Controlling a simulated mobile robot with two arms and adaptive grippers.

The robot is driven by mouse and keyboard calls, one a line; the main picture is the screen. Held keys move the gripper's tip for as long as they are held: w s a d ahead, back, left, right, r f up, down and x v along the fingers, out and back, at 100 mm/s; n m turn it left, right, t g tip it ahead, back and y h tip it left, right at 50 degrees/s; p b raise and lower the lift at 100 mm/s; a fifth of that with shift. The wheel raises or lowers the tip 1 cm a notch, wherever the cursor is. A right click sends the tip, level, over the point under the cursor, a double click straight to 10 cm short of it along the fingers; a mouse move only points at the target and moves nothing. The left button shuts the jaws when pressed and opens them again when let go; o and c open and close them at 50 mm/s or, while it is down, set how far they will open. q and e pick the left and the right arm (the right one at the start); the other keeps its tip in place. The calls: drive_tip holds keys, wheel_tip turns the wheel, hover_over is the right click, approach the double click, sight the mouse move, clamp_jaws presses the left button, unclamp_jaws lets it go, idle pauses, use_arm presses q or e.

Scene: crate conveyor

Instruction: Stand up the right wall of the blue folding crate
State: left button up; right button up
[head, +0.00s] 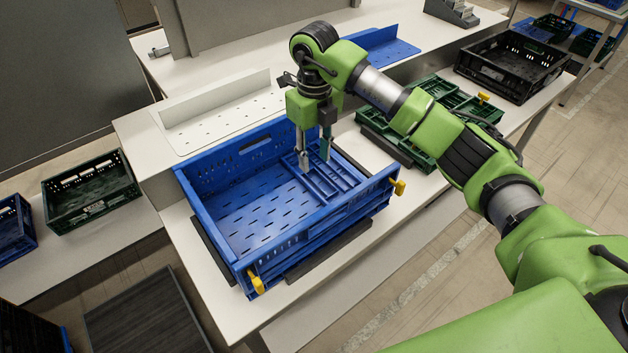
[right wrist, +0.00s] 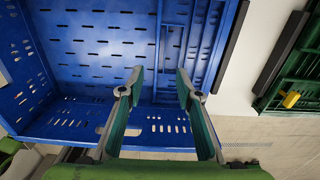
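The blue folding crate (head: 213,205) stands on the white table. Its back, left and front walls are upright. Its right wall (head: 340,178) lies folded down inside, a ribbed blue panel over the right part of the slotted floor; the panel also shows in the right wrist view (right wrist: 202,45). My right gripper (head: 314,163) points down into the crate over this panel's inner edge. In the right wrist view, its two fingers (right wrist: 160,78) are apart with nothing held, and the panel's edge runs between them. Contact with the panel cannot be told. My left gripper is not in view.
Yellow latches (head: 400,187) stick out at the crate's front corners. Black rails (head: 330,250) flank it. A green folded crate (head: 458,98) lies to the right, with a black crate (head: 500,65) beyond. A white perforated panel (head: 225,118) stands behind the blue crate.

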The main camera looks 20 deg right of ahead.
sight(314, 187)
wheel_tip(314, 187, down, 10)
drive_tip(key=shift+w+r+p, duration=0.1)
drive_tip(key=shift+p, duration=0.6)
clamp_jaws()
